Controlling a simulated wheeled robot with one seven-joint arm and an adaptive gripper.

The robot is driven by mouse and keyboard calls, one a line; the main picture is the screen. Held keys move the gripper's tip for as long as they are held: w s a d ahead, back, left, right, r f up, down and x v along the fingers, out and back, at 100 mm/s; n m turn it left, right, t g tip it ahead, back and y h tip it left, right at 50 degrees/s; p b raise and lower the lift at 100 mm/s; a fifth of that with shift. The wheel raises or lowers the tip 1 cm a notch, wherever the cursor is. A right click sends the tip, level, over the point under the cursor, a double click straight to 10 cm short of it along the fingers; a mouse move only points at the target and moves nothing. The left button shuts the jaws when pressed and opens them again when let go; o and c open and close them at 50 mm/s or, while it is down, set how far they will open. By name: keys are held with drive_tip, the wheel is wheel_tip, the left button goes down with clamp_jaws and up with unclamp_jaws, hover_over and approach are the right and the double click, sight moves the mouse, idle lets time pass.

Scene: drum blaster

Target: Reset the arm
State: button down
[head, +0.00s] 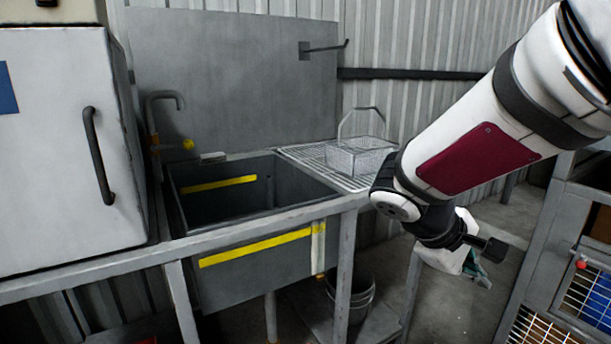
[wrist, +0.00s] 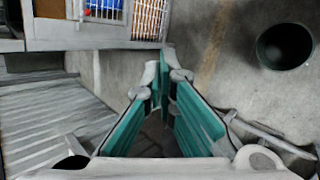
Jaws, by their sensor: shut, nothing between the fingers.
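My arm (head: 480,140) reaches in from the right in the head view and bends down at the elbow. My gripper (head: 478,268) hangs below it, partly hidden behind my wrist, beyond the right end of the sink bench. In the wrist view my gripper (wrist: 164,75) shows two green-padded fingers whose tips meet. Nothing is between them. The gripper points down toward the bare floor and touches nothing that I can see.
A sink (head: 255,232) stands left of my arm, with a wire basket (head: 358,158) on its drainer (head: 310,156). A bucket (head: 352,296) is beneath. A white cabinet (head: 60,150) is at left. A rack with mesh (head: 590,295) stands at right. A dark round opening (wrist: 284,46) shows in the wrist view.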

drive_tip(key=s+a+r+m+g+y, duration=0.1)
drive_tip(key=s+a+m+y, duration=0.3)
drive_tip(key=s, duration=1)
drive_tip(key=s+a+m+g+y, duration=0.1)
drive_tip(key=s+a+m+y, duration=0.3)
drive_tip(key=s, duration=0.9)
wheel_tip(320, 180, up, 26)
drive_tip(key=n+t+p, duration=0.1)
drive_tip(key=t+p, duration=0.3)
drive_tip(key=p, duration=2)
drive_tip(key=shift+a+p, duration=0.2)
drive_tip(key=shift+p, duration=0.15)
